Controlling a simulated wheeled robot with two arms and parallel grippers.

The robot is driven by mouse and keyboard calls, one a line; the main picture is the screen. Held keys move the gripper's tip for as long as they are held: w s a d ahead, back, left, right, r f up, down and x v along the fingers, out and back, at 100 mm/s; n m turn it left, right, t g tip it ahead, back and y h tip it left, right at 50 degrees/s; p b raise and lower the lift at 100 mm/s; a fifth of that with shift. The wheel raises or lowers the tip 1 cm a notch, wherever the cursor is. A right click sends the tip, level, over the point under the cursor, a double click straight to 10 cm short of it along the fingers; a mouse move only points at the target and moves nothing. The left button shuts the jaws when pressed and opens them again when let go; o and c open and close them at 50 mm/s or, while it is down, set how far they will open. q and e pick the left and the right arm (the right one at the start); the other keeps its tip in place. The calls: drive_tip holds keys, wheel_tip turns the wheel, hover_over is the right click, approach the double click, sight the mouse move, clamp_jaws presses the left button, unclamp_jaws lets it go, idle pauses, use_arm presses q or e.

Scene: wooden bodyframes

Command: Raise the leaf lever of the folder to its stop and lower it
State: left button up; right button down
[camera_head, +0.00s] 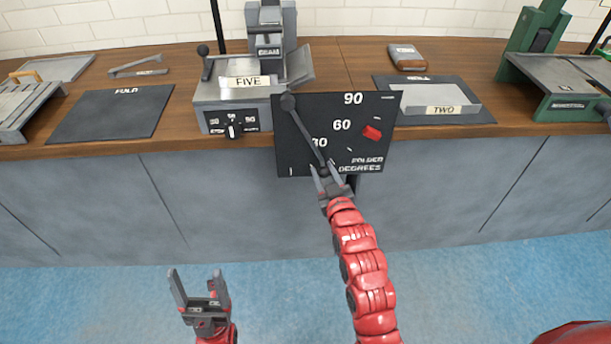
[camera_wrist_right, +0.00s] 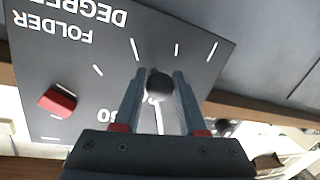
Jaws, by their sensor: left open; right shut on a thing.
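The folder's dark degree plate (camera_head: 334,112) hangs at the front of the bench, marked 30, 60 and 90. The leaf lever (camera_head: 305,130), a thin grey rod, slants across it from a dark ball at upper left to the plate's lower edge. My right gripper (camera_head: 324,168) is at the lever's lower end, which its fingers partly hide. In the right wrist view a dark ball (camera_wrist_right: 159,85) sits between the fingers, shut on it. A red marker (camera_head: 372,132) is on the plate. My left gripper (camera_head: 200,285) is open and empty, low in front of the bench.
The grey FIVE machine (camera_head: 240,104) with a dial stands behind the plate's left side. A dark mat (camera_head: 112,112) lies left and a TWO tray (camera_head: 428,98) right. A green machine (camera_head: 567,85) stands far right. Blue floor is clear before the cabinets.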

drive_tip(key=d+r+n+h+p, duration=0.1)
drive_tip(key=d+r+n+p, duration=0.5)
drive_tip(key=d+r, duration=0.2)
drive_tip(key=shift+d+r+g, duration=0.2)
drive_tip(key=shift+d+g, duration=0.2)
drive_tip(key=shift+d, duration=0.1)
drive_tip(key=c, duration=0.5)
unclamp_jaws()
drive_tip(key=p+v, duration=0.5)
drive_tip(key=v, duration=0.3)
drive_tip(key=p+v, duration=0.5)
drive_tip(key=v, duration=0.4)
drive_tip(key=shift+s+a, duration=0.2)
